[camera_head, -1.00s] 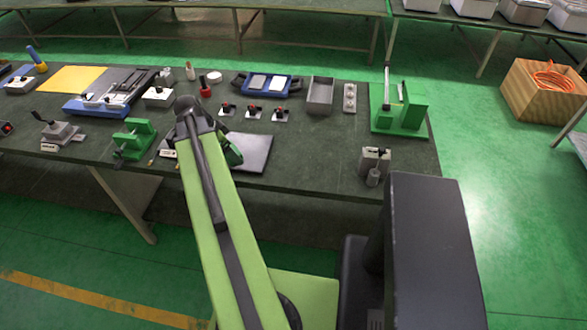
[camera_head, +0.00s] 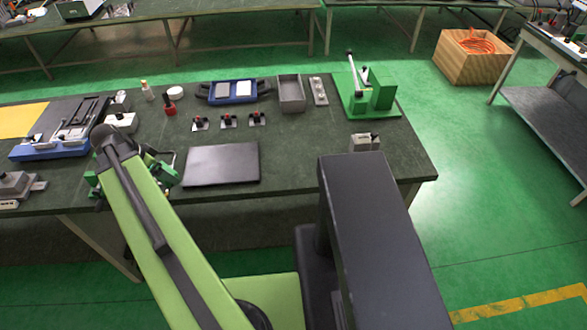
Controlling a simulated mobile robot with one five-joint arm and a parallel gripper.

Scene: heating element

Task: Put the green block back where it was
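A green fixture (camera_head: 352,103) with a raised lever stands at the back right of the table, with a green block-like part (camera_head: 382,92) on its right side. Whether this is the task's green block I cannot tell. My light-green arm reaches over the table's front left. Beside its upper end is a dark and green piece (camera_head: 164,168), which seems to be part of my arm's far end. My arm hides most of it, so I cannot make out the fingers or anything held. Some green shows left of the arm too, mostly covered.
A dark flat plate (camera_head: 222,164) lies right of my arm. Behind it are several small red-topped switches (camera_head: 227,121), a blue tray (camera_head: 234,91) and a grey open bin (camera_head: 291,93). A small grey box (camera_head: 365,143) sits near the front right. A wooden crate (camera_head: 473,62) stands on the floor.

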